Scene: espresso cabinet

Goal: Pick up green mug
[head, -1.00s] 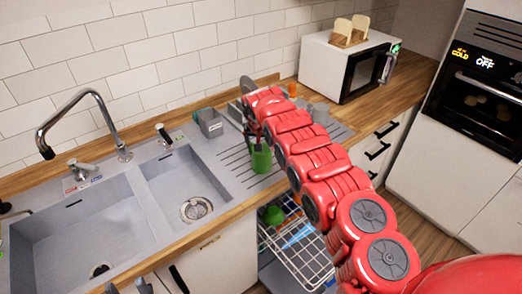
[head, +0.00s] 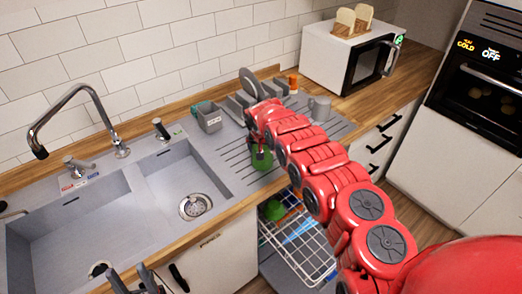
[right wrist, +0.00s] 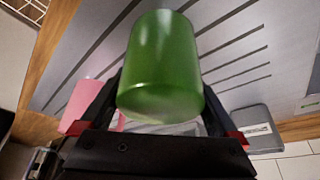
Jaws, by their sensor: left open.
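The green mug (head: 261,160) is at the drainboard beside the small basin, partly hidden by the right gripper. In the right wrist view the green mug (right wrist: 162,65) fills the middle, with a finger of my right gripper (right wrist: 163,90) at each side. The mug hides the fingertips, so I cannot tell whether they press on it. In the head view my right gripper (head: 260,148) is at the mug, at the end of the red arm. My left gripper (head: 140,283) is open and empty at the bottom edge, in front of the sink.
A grey holder (head: 209,119) stands behind the small basin, and a dish rack (head: 240,100) with a plate is behind the mug. A grey mug (head: 320,108) stands to the right. The microwave (head: 350,58) is farther back. An open dishwasher rack (head: 298,250) is below the counter.

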